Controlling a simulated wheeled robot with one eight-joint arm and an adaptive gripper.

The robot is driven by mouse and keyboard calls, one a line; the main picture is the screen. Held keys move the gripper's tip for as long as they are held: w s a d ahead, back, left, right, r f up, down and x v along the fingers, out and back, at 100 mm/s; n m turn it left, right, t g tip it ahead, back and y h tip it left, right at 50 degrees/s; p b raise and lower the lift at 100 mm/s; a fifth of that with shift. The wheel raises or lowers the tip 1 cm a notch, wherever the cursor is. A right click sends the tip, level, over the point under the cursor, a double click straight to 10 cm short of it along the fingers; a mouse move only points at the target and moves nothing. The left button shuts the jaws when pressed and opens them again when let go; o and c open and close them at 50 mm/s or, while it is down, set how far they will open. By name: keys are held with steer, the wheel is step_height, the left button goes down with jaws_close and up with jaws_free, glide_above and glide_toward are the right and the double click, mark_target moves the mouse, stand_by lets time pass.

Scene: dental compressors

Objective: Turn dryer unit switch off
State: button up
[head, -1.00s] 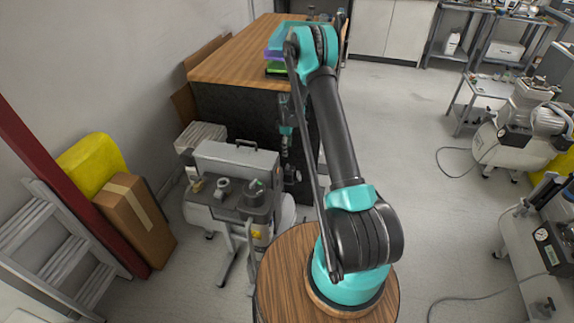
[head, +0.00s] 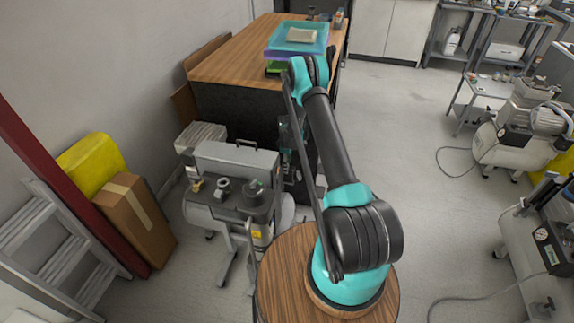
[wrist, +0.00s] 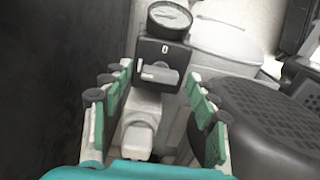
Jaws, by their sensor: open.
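The switch (wrist: 158,75) is a grey rotary lever on a black box, lying roughly crosswise below a white 0 mark. A round gauge (wrist: 169,17) sits just above it. My gripper (wrist: 157,84) is open, with its green-padded fingers on either side of the switch and a gap on both sides. It is not closed on anything. In the head view the grey machine (head: 235,158) stands in front of the wooden-topped bench, and my arm reaches down at its right side. The switch is hidden in that view.
A ribbed black cover (wrist: 265,125) is close to the right finger. A wooden-topped bench (head: 225,65) carries stacked trays (head: 300,38). A cardboard box (head: 135,215) and a ladder (head: 45,235) stand at left.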

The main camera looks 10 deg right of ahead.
steer(key=c, duration=1.2)
steer(key=shift+o, duration=0.2)
steer(key=shift+m, duration=0.5)
steer(key=m, duration=1.3)
steer(key=shift+m, duration=2.2)
